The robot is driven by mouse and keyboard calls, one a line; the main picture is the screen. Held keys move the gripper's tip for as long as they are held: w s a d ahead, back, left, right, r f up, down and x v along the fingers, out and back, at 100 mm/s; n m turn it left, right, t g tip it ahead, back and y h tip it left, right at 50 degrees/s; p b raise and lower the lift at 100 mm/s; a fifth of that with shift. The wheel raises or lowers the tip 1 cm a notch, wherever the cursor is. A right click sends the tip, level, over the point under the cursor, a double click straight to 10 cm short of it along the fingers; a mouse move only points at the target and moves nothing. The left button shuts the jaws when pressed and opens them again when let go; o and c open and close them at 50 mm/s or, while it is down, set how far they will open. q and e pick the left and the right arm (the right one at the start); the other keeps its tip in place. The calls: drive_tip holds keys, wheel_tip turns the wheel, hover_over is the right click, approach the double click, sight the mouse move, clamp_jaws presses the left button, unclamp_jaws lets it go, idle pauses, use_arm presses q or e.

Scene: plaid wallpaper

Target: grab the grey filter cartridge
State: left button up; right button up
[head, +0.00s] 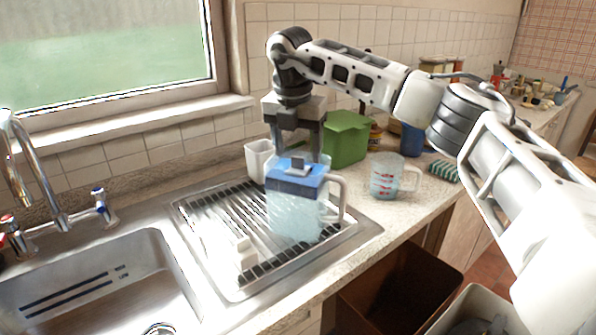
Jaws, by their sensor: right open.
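A clear filter jug (293,215) with a blue lid (283,181) and a pale handle at its right stands on the draining rack. A small grey piece (299,168) shows at the top of the lid; it looks like the grey filter cartridge, though its lower part is hidden and I cannot tell how deep it sits. My right gripper (297,150) points down from above the jug. Its fingers are apart, one to each side of the grey piece, with no clear contact. My left gripper is out of view.
A green container (346,138) stands close behind the gripper and a white cup (259,160) at its left. A measuring jug (384,177) stands to the right. The sink (110,262) is at left.

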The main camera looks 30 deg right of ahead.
sight(298, 157)
drive_tip(key=shift+w+d+f, duration=0.1)
drive_tip(key=shift+d+f, duration=0.05)
drive_tip(key=shift+f, duration=0.6)
drive_tip(key=shift+w+d+f, duration=0.1)
drive_tip(key=shift+f, duration=0.65)
drive_tip(key=c, duration=1.1)
drive_tip(key=shift+r, duration=0.1)
